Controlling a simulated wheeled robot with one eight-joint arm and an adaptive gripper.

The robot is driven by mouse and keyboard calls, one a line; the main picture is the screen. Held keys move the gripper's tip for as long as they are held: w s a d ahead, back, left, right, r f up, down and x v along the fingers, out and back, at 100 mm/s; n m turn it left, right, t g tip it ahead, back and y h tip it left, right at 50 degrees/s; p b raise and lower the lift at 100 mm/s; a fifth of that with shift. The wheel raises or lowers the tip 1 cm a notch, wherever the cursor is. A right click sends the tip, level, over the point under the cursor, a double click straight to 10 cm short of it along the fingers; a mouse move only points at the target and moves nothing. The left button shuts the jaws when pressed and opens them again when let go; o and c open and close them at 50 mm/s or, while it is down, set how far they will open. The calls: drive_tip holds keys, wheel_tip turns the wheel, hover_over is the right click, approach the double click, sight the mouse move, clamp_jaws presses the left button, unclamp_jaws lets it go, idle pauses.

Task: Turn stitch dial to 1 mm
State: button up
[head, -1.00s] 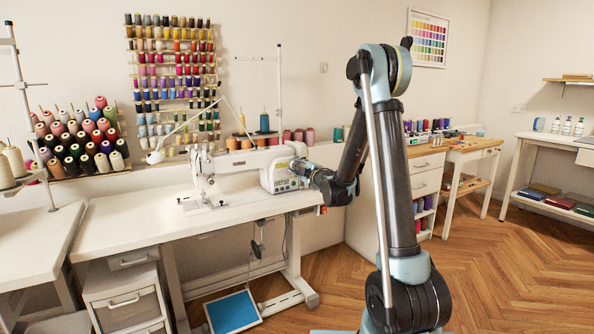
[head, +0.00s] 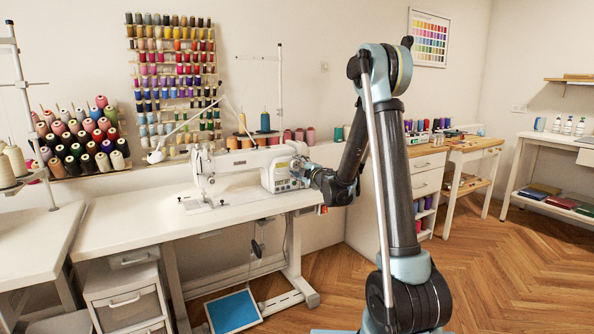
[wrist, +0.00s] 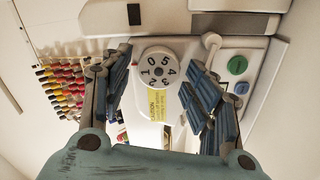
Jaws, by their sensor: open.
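The stitch dial (wrist: 160,71) is a round pale knob with black numerals and a grey centre, on the sewing machine's body. In the wrist view its 0 is at upper left, 5 at upper right, and 1 at lower left. The set mark cannot be made out. My gripper (wrist: 156,80) is open, with one blue-padded finger on each side of the dial. I cannot tell whether either finger touches it. In the head view my gripper (head: 305,172) is at the right end of the white sewing machine (head: 235,168), and the dial is too small to make out.
A yellow label (wrist: 155,106) sits below the dial in the wrist view. A green button (wrist: 237,65) and a blue button (wrist: 241,88) are to the right. The sewing table (head: 130,227) is mostly clear left of the machine. Thread cones (head: 85,140) stand farther left.

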drive_tip(key=shift+d, duration=0.1)
drive_tip(key=v, duration=0.7)
drive_tip(key=shift+s+d, duration=0.2)
drive_tip(key=shift+s, duration=0.15)
